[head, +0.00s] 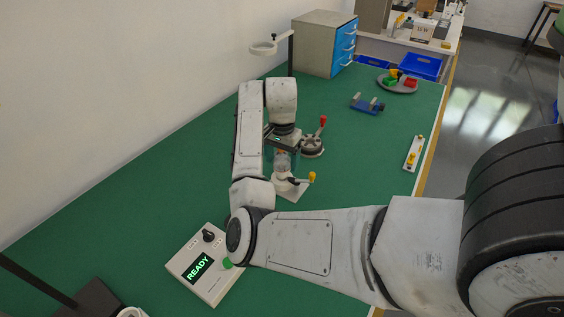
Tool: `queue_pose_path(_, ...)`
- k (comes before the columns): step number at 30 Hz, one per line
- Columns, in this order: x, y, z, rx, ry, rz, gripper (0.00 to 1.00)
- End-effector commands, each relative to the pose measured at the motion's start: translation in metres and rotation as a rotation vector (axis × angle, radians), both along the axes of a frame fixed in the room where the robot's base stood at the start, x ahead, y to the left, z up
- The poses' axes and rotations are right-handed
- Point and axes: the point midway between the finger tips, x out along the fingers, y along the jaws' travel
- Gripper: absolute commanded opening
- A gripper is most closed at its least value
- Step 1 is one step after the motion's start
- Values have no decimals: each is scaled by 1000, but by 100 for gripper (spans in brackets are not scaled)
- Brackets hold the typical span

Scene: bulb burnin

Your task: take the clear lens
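A small clear, see-through piece (282,163), which looks like the clear lens, shows just below my gripper (281,150). It is above a white fixture (289,190) with a yellow-knobbed lever. My gripper points down over this fixture, with its fingers beside or around the clear piece. The fingers are small and partly hidden, so I cannot tell whether they grip it, or whether it rests on the fixture.
A grey round fixture (312,147) with a red-knobbed lever stands close to the right of my gripper. A control box (205,290) reading READY is near the front. Farther back are a blue clamp (366,107), a round tray (384,86) and a drawer cabinet (318,47). Green table is clear at left.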

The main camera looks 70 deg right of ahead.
Motion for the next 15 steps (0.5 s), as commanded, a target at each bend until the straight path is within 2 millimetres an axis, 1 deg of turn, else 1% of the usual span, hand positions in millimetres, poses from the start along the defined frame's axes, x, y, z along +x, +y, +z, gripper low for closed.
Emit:
queue_pose_path(1,0,0,0,0,0,0,71)
queue_pose_path(2,0,0,0,0,0,0,68)
queue_pose_path(15,0,0,0,0,0,0,26)
